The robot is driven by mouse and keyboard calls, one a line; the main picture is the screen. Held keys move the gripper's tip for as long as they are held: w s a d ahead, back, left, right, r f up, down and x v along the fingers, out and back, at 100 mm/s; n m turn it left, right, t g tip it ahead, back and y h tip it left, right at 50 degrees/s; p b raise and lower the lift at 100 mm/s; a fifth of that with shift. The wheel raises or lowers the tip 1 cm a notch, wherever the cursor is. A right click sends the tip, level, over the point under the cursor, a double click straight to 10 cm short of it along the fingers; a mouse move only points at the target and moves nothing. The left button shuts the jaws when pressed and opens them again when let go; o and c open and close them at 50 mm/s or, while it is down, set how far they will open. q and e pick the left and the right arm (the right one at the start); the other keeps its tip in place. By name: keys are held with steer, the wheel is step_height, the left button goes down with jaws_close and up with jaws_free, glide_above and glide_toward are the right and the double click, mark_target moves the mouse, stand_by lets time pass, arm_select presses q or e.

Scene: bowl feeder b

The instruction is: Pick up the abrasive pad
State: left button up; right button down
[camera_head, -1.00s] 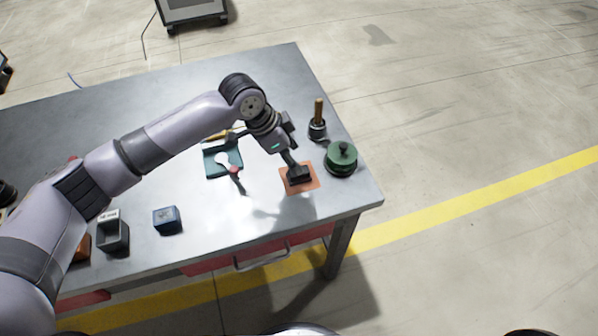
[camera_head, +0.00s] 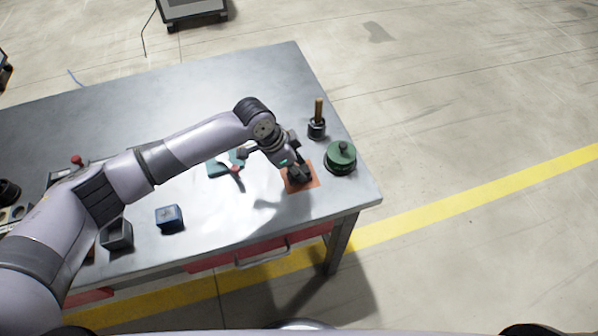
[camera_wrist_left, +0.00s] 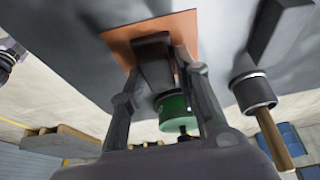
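The abrasive pad appears to be the dark grey block (camera_wrist_left: 154,62), which sits on a flat orange square (camera_head: 313,182) near the right end of the table. My left gripper (camera_head: 298,172) is low over the orange square and largely covers the block in the head view. In the left wrist view, the two fingers (camera_wrist_left: 163,80) are spread, one on each side of the block. A strip of orange shows between the block and the right finger, so the gripper looks open. My right gripper is not in view.
A green round lidded object (camera_head: 341,158) stands close right of the orange square. A black holder with a wooden handle (camera_head: 317,122) stands behind it. The table's right edge is near.

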arm_select(q)
jaws_close()
step_height(320, 180, up, 20)
steer(key=b, duration=0.2)
stand_by(0.6)
